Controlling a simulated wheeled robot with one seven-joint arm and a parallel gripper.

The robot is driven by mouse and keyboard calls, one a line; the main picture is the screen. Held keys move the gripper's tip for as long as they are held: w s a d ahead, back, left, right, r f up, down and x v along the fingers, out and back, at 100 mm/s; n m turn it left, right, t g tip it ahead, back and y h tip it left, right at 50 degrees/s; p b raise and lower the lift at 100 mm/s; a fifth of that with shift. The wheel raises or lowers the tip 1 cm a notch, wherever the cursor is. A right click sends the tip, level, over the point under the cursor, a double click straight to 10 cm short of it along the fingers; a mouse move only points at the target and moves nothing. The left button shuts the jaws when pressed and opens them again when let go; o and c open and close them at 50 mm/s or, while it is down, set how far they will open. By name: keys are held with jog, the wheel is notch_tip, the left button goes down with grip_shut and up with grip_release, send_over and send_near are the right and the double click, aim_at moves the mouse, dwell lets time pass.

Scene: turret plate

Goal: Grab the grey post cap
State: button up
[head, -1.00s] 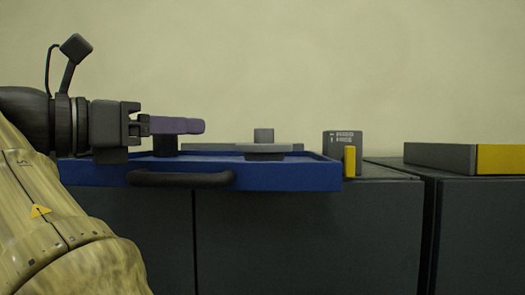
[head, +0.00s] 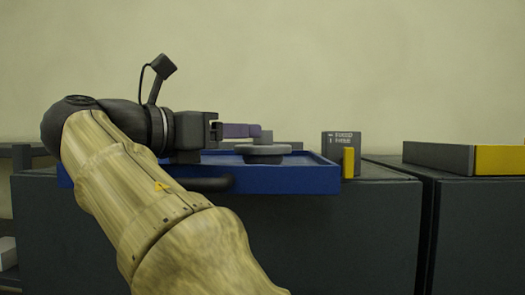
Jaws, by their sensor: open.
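The grey post cap (head: 264,150) looks like a wide round disc with a short upright knob on top. It sits in the blue tray (head: 290,180), right of centre. My gripper (head: 256,131) reaches in level from the left, with its purple fingers pointing right. The jaws are open and seen side-on, so the gap between them is hidden. The fingertips are at knob height and overlap the left side of the knob in the picture. I cannot tell whether they are beside it, around it or touching it.
The tray has a dark handle at its front and lies on a dark cabinet (head: 320,230). A dark block with white print (head: 343,142) and a yellow piece (head: 348,161) stand at its right end. A grey and yellow box (head: 440,156) lies farther right.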

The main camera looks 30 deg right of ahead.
jog(key=d, duration=0.1)
jog(key=d+p, duration=0.1)
jog(key=d, duration=0.1)
jog(key=w+d, duration=0.1)
jog(key=d, duration=0.1)
jog(key=shift+d, duration=0.15)
jog(key=c, duration=1.2)
jog(key=shift+r, duration=0.1)
notch_tip(320, 180, up, 10)
jog(key=p, duration=0.3)
